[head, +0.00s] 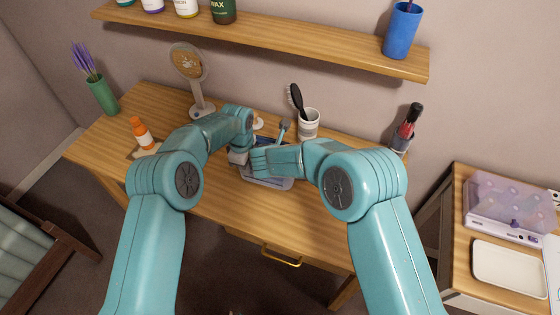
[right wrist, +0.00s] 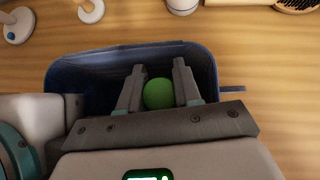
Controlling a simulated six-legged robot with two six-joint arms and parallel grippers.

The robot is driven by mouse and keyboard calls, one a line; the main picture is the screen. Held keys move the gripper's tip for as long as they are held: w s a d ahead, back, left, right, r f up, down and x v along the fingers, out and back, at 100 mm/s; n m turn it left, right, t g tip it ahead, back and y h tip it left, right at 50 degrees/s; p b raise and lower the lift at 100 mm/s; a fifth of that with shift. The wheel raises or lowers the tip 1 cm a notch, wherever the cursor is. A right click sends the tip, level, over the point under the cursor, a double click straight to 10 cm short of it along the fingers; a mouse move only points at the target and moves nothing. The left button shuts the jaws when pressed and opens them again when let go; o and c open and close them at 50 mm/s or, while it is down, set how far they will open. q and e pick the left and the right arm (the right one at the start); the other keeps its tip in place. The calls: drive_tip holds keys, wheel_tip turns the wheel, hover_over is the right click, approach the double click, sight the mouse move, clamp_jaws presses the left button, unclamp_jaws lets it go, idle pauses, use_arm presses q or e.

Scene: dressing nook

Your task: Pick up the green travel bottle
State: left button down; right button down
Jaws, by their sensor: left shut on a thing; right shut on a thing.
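The green travel bottle (right wrist: 158,94) shows in the right wrist view as a round green end inside a dark blue bin (right wrist: 90,70). My right gripper (right wrist: 157,85) has a finger on each side of the bottle and is shut on it. In the head view the bottle is hidden by my right gripper (head: 258,161), which is over the bin (head: 270,183). My left gripper (head: 238,158) is at the bin's left end and is shut, apparently on the bin's side; the contact itself is hidden.
A shelf (head: 270,40) hangs above. The table's front strip is clear.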

wheel_tip(320, 180, up, 18)
idle(0.3)
use_arm(q)
drive_tip(key=c, duration=1.2)
unclamp_jaws()
drive_tip(key=shift+o, duration=0.2)
wheel_tip(320, 180, up, 12)
drive_tip(key=shift+s, duration=0.3)
drive_tip(key=shift+s+a, duration=0.1)
use_arm(e)
drive_tip(key=shift+s, duration=0.1)
